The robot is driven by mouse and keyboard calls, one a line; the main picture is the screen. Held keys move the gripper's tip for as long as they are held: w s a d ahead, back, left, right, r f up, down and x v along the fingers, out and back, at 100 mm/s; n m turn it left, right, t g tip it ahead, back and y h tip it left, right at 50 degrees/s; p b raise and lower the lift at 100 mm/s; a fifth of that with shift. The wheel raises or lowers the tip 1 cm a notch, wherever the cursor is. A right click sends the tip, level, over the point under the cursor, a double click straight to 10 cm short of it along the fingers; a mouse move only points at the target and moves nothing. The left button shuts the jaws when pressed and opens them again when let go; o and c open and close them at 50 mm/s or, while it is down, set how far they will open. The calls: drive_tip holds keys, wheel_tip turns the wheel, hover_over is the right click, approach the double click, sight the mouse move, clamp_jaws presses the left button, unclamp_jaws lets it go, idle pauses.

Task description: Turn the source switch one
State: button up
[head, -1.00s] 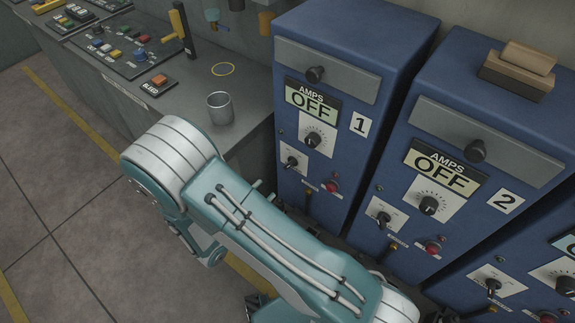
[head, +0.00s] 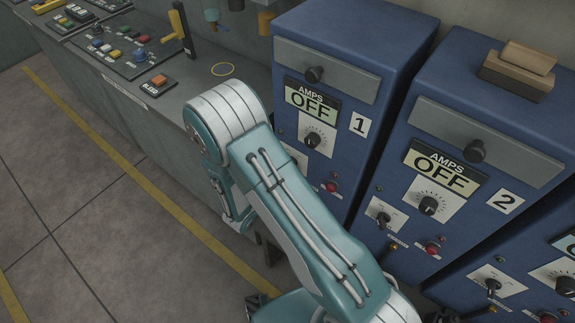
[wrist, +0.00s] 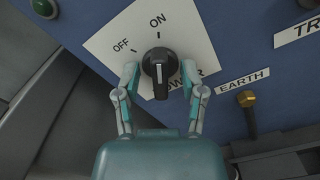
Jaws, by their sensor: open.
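The source switch one is a black knob (wrist: 160,72) on a white plate (wrist: 118,32) marked OFF and ON, in the wrist view. Its bar runs up and down in the picture, roughly in line with the ON tick. My gripper (wrist: 160,67) is open, with one finger on each side of the knob; I cannot tell whether they touch it. In the head view, cabinet 1 (head: 350,55) is blue and its display (head: 312,98) reads AMPS OFF. My arm hides the gripper and most of the switch there.
Cabinet 2 (head: 480,80) stands to the right, its display also OFF. A dial (head: 313,140) and a red button (head: 331,187) are on cabinet 1. The wrist view shows a brass EARTH stud (wrist: 246,99) and green lamp (wrist: 44,8). A grey console (head: 180,85) lies left.

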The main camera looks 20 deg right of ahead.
clamp_jaws()
drive_tip(key=n, duration=0.6)
drive_tip(key=shift+r+n, duration=0.1)
drive_tip(key=shift+n, duration=0.2)
drive_tip(key=n, duration=0.5)
drive_tip(key=shift+w+a, duration=0.1)
drive_tip(key=shift+n, duration=0.3)
idle(0.4)
unclamp_jaws()
